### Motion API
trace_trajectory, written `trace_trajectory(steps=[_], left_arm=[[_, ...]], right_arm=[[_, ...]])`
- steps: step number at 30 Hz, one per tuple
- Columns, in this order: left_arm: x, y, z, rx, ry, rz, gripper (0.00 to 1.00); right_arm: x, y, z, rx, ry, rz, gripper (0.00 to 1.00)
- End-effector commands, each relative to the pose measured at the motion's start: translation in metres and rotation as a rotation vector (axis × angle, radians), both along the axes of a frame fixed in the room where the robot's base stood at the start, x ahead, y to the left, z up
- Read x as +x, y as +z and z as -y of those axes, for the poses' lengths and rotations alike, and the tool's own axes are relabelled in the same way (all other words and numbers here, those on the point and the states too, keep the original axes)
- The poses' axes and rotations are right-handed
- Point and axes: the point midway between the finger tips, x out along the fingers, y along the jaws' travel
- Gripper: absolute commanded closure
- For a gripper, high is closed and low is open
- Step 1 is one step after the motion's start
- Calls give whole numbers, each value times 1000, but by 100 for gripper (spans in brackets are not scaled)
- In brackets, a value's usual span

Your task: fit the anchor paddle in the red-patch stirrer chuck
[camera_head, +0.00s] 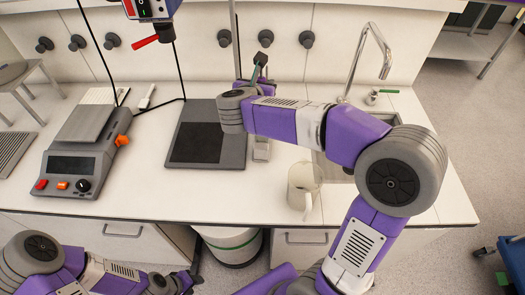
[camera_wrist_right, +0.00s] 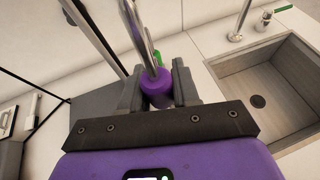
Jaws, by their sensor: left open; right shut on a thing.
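My right gripper (camera_wrist_right: 158,88) is shut on the purple collar of the paddle (camera_wrist_right: 160,86) in the right wrist view. Its metal shaft runs away from the jaws and out of the top of the picture; the anchor end cannot be made out. In the head view my right arm reaches across the bench, and its forearm hides most of the gripper and paddle. The stirrer (camera_head: 152,8) is at the top edge, partly cut off, with a red patch, a red lever (camera_head: 145,41) and a dark chuck (camera_head: 166,33) below. My left gripper (camera_head: 186,281) is open and empty, low in front of the bench.
Black cables hang behind the stirrer.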

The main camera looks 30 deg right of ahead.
Motion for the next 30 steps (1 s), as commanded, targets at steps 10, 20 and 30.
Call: trace_trajectory(steps=[10, 20, 30], left_arm=[[0, -19, 0, 0, 0, 1, 57], [0, -34, 0, 0, -1, 1, 57], [0, -35, 0, 0, 0, 1, 57]], right_arm=[[-6, -47, 2, -2, -24, -1, 100], [-5, -93, 2, -1, -22, -1, 100], [-5, -100, 2, -1, -22, 2, 100]])
